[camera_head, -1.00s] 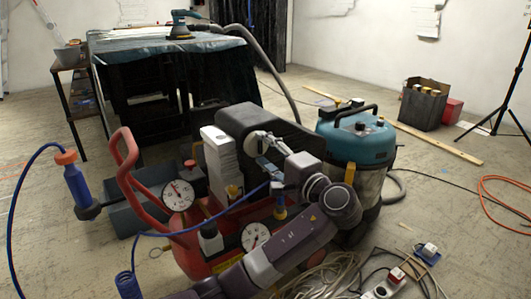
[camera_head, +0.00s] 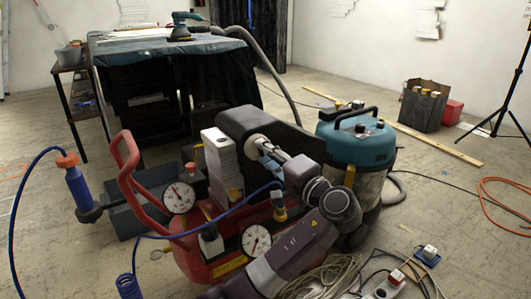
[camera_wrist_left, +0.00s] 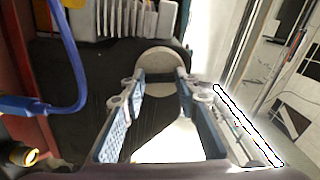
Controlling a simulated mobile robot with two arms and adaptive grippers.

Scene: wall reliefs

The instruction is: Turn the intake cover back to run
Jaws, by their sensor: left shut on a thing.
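The intake cover is a round, pale beige disc (camera_head: 257,140) on the side of the compressor's black housing (camera_head: 283,137). In the left wrist view the cover (camera_wrist_left: 160,72) stands between the tips of my blue-grey fingers. My left gripper (camera_head: 265,149) reaches it from the front right and is shut on it; the gripper also shows in the left wrist view (camera_wrist_left: 157,90). The fingers hide part of the cover in the head view, and I cannot read its exact turn. My right gripper is not in view.
The red compressor tank (camera_head: 205,248) carries two gauges and a blue hose (camera_head: 187,232) close to my arm. A teal vacuum (camera_head: 357,150) stands just right of it. Coiled cable (camera_head: 325,275) and power sockets (camera_head: 385,285) lie at the front. Open floor lies further right.

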